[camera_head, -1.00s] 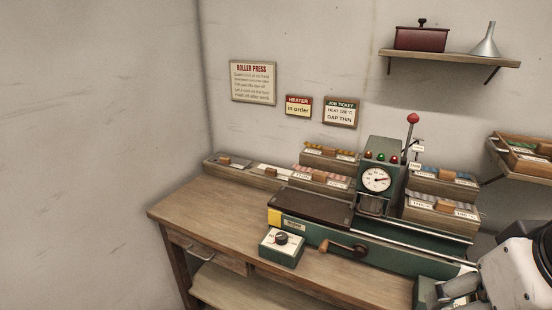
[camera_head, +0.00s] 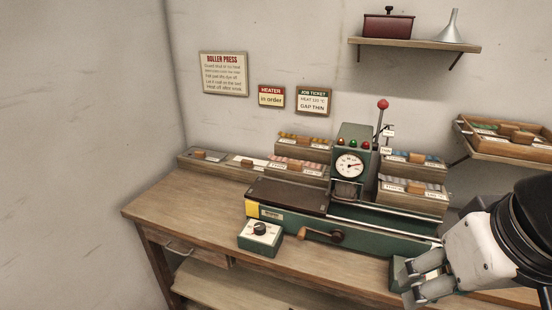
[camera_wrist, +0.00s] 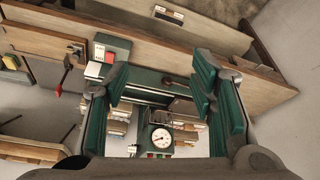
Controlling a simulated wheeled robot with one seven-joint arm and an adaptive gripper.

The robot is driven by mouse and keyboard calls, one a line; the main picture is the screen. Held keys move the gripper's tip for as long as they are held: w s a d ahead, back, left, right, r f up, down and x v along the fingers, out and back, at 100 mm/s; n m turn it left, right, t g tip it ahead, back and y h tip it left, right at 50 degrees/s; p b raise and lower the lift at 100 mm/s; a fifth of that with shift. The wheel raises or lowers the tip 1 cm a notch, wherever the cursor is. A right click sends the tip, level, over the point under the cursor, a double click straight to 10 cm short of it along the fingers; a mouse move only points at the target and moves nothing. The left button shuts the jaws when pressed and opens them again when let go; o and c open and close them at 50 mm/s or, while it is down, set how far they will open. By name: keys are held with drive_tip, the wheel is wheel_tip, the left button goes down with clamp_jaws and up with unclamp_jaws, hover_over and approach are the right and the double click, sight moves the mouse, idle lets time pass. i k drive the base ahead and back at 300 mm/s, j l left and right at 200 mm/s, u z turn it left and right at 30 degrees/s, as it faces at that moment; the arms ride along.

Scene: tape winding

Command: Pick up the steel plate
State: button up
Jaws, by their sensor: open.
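My gripper (camera_head: 425,280) is at the lower right of the head view, at the right end of the green roller press (camera_head: 385,236). Its jaws are open, and in the wrist view the dark green fingers (camera_wrist: 160,85) stand apart with nothing held between them. A long wooden tray (camera_head: 182,163) at the back left of the bench holds flat pieces with wooden grips, one greyish and one white. I cannot tell for sure which piece, if any, is the steel plate.
Wooden racks (camera_head: 413,203) of labelled pieces flank the press's dial gauge (camera_head: 349,164). A heater box (camera_head: 260,236) with a knob and a crank (camera_head: 322,236) are at the front. A wall shelf (camera_head: 420,46) is above. The bench's left part (camera_head: 175,202) is clear.

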sight(207, 152)
drive_tip(key=i+j+z, duration=0.1)
drive_tip(key=j, duration=0.3)
drive_tip(key=i+j, duration=0.25)
drive_tip(key=j, duration=0.2)
drive_tip(key=i+j+z, duration=0.15)
drive_tip(key=j, duration=0.3)
drive_tip(key=i+j+z, duration=0.1)
drive_tip(key=j, duration=0.35)
drive_tip(key=i+j+z, duration=0.1)
drive_tip(key=j, duration=0.35)
drive_tip(key=i+j, duration=0.2)
drive_tip(key=j, duration=0.25)
drive_tip(key=i+j+z, duration=0.15)
drive_tip(key=j, duration=0.35)
